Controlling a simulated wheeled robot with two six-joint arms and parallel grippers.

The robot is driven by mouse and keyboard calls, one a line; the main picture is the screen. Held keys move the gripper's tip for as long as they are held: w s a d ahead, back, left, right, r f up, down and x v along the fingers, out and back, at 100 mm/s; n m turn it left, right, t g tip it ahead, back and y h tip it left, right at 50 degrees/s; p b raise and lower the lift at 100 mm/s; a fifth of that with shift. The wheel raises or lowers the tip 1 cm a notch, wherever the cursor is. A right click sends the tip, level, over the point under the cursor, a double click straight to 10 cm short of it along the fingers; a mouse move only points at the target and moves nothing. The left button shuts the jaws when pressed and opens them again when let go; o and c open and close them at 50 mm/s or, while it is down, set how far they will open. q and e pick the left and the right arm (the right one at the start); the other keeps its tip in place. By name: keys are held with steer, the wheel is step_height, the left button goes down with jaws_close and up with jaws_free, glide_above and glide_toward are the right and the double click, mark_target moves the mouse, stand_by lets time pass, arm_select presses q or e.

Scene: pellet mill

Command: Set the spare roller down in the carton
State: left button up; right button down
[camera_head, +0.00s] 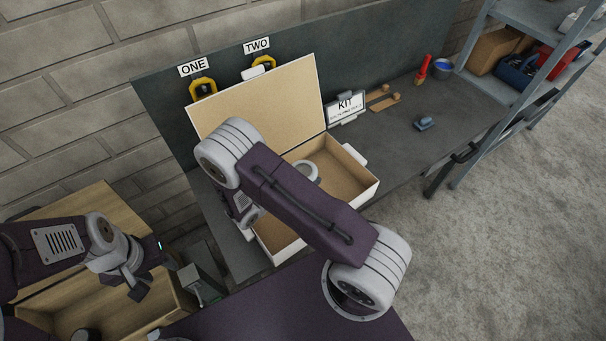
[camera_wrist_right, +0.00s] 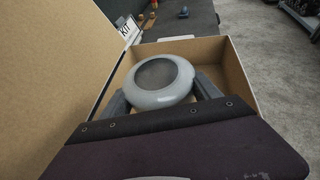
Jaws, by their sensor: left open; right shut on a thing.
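The spare roller (camera_wrist_right: 164,80), a pale grey round piece with a darker flat face, sits between the two fingers of my right gripper (camera_wrist_right: 163,92) in the right wrist view. My right gripper is shut on it. In the head view the roller (camera_head: 308,170) partly shows beyond my right arm, over or inside the open carton (camera_head: 347,182). My right arm hides the gripper and part of the carton there. I cannot tell whether the roller touches the carton's floor. My left gripper (camera_head: 144,278) is open and empty, at the left near a wooden box.
The carton's lid (camera_head: 268,100) stands raised at its back. A KIT sign (camera_head: 346,107), wooden pieces (camera_head: 383,98), a red-handled tool (camera_head: 423,70) and a blue bowl (camera_head: 442,67) are on the bench. The wooden box (camera_head: 88,202) is at the left. A metal shelf (camera_head: 535,65) stands at the right.

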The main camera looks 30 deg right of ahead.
steer(key=shift+f+b, duration=1)
steer(key=shift+f, duration=0.15)
steer(key=shift+f+b, duration=1.5)
steer(key=shift+f, duration=0.15)
steer(key=shift+f, duration=0.15)
steer(key=shift+f+b, duration=1.45)
steer(key=shift+f, duration=0.2)
steer(key=shift+c, duration=2.2)
jaws_free()
steer(key=o, duration=0.4)
